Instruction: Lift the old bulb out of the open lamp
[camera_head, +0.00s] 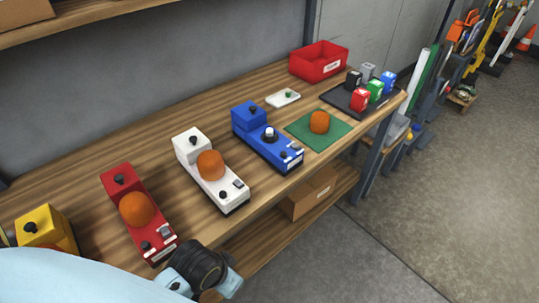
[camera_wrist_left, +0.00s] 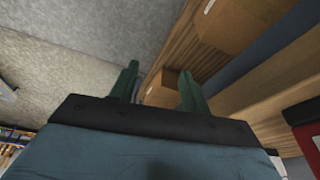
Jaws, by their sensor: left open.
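The open lamp (camera_head: 262,146) is the blue one on the wooden workbench, its top uncovered. The old bulb (camera_head: 270,133), a small pale knob with a dark base, stands upright in it. An orange dome (camera_head: 319,122) sits on a green mat (camera_head: 334,136) just right of the blue lamp. My left gripper (camera_wrist_left: 158,82) shows in the left wrist view with its two green fingers apart and nothing between them. In the head view part of my arm is at the bottom, in front of the bench edge; its fingers cannot be made out. My right gripper is not in view.
White (camera_head: 222,189), red (camera_head: 151,227) and yellow (camera_head: 46,229) lamps stand to the left; the white and red have orange domes. A small white tray (camera_head: 283,98), a red bin (camera_head: 319,62) and a black tray (camera_head: 340,99) with colored blocks are behind. Cardboard boxes (camera_head: 309,194) sit below.

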